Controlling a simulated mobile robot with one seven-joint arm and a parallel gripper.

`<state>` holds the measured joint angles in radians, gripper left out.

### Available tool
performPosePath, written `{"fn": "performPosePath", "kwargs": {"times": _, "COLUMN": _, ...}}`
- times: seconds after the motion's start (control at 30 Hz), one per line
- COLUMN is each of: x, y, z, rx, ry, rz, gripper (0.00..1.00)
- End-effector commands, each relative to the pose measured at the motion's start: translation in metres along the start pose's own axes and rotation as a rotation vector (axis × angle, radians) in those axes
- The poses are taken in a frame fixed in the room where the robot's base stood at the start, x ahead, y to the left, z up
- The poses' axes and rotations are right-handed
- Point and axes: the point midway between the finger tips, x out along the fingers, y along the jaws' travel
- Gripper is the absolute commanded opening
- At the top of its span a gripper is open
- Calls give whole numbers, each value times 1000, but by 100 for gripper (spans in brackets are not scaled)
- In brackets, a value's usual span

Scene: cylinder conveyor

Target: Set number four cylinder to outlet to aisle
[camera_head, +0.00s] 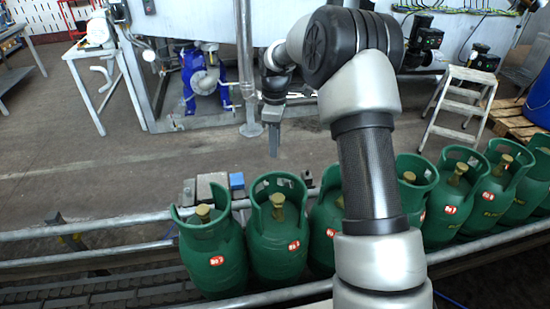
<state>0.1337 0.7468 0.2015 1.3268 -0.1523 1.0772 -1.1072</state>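Several green gas cylinders stand upright in a row on the conveyor (110,269). Each has an open collar, a yellowish valve and a red-and-white label. The leftmost cylinder (212,258) and the second one (278,245) show almost whole. The third cylinder (324,236) and the one right of my arm (412,190) are partly hidden behind my arm. More cylinders (452,205) continue to the right edge. I cannot tell which is number four. My gripper (273,150) points down beyond the row, above the floor, apart from the cylinders. Its fingers look narrow and I cannot tell their opening.
Metal rails (75,229) run along both sides of the conveyor. A small blue block (237,181) sits by the far rail. A stepladder (459,100), a wooden pallet (511,121), a blue pump (202,80) and a white table (97,75) stand behind. The floor at left is clear.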

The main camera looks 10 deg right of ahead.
Motion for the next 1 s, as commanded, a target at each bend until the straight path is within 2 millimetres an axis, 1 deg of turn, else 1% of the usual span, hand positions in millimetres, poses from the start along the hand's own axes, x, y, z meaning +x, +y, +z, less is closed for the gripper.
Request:
{"fn": "performPosePath", "kwargs": {"times": 0.03, "x": -13, "y": 1, "z": 0, "rx": 0, "ry": 2, "rz": 4, "gripper": 28}}
{"fn": "performPosePath", "kwargs": {"times": 0.1, "x": -25, "y": 0, "z": -1, "rx": 0, "ry": 2, "rz": 2, "gripper": 28}}
{"fn": "performPosePath", "kwargs": {"times": 0.2, "x": -38, "y": 0, "z": -1, "rx": 0, "ry": 2, "rz": 2, "gripper": 28}}
{"fn": "performPosePath", "kwargs": {"times": 0.3, "x": -46, "y": 0, "z": -1, "rx": 0, "ry": 3, "rz": 2, "gripper": 28}}
{"fn": "performPosePath", "kwargs": {"times": 0.43, "x": -50, "y": 0, "z": -1, "rx": 0, "ry": 2, "rz": 0, "gripper": 28}}
{"fn": "performPosePath", "kwargs": {"times": 0.7, "x": -50, "y": 0, "z": -1, "rx": 0, "ry": 2, "rz": 1, "gripper": 28}}
{"fn": "performPosePath", "kwargs": {"times": 0.77, "x": -53, "y": -2, "z": -1, "rx": 6, "ry": 2, "rz": 5, "gripper": 28}}
{"fn": "performPosePath", "kwargs": {"times": 0.87, "x": -70, "y": -10, "z": 1, "rx": 40, "ry": 2, "rz": 26, "gripper": 28}}
{"fn": "performPosePath", "kwargs": {"times": 0.97, "x": -100, "y": -28, "z": 6, "rx": 111, "ry": 4, "rz": 63, "gripper": 28}}
{"fn": "performPosePath", "kwargs": {"times": 1.0, "x": -113, "y": -38, "z": 9, "rx": 149, "ry": 8, "rz": 81, "gripper": 28}}
